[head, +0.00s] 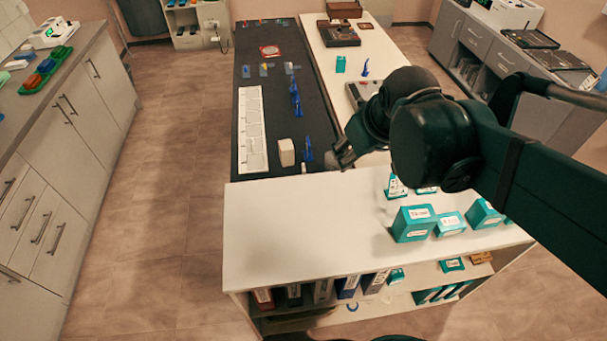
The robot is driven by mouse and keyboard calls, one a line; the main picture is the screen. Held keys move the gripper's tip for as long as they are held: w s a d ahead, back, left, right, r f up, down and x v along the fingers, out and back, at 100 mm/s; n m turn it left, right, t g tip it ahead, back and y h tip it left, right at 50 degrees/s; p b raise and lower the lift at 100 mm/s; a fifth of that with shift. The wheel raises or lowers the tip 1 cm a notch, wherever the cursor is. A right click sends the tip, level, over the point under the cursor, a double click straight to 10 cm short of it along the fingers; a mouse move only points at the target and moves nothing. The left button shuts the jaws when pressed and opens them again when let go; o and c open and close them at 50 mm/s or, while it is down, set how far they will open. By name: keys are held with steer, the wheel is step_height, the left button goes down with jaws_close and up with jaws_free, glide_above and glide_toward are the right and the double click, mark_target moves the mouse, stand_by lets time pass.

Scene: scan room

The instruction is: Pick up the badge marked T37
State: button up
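I cannot make out a badge marked T37. Several teal blocks with white labels stand on the near white counter (290,225), and their print is too small to read. One is a larger teal block (411,232), one a lower block (449,229) beside it, and one a block (482,222) partly under my arm. A teal-edged white label piece (396,190) stands behind them, partly hidden by my arm. My gripper (343,158) is over the far edge of this counter, left of and apart from the blocks. Whether its fingers are open or shut is unclear.
A long table with a dark mat (265,100) holds blue upright objects (296,95), a white block (286,152) and a white strip (252,130). Cabinets (75,140) stand left. The near counter's left half is bare.

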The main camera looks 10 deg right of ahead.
steer(key=w+a+f+n+g+b, duration=0.2)
steer(key=w+f+n, duration=0.25)
steer(key=w, duration=0.55)
steer(key=n+g+b, duration=0.4)
steer(key=n+b, duration=0.2)
steer(key=n, duration=0.3)
glide_above(304, 167)
steer(key=f, duration=2.7)
steer(key=shift+s+f, duration=0.2)
steer(key=shift+s, duration=0.05)
steer(key=shift+w+a+f+n, duration=0.15)
steer(key=shift+f+n, duration=0.1)
steer(key=shift+f, duration=0.25)
steer(key=shift+f, duration=1.3)
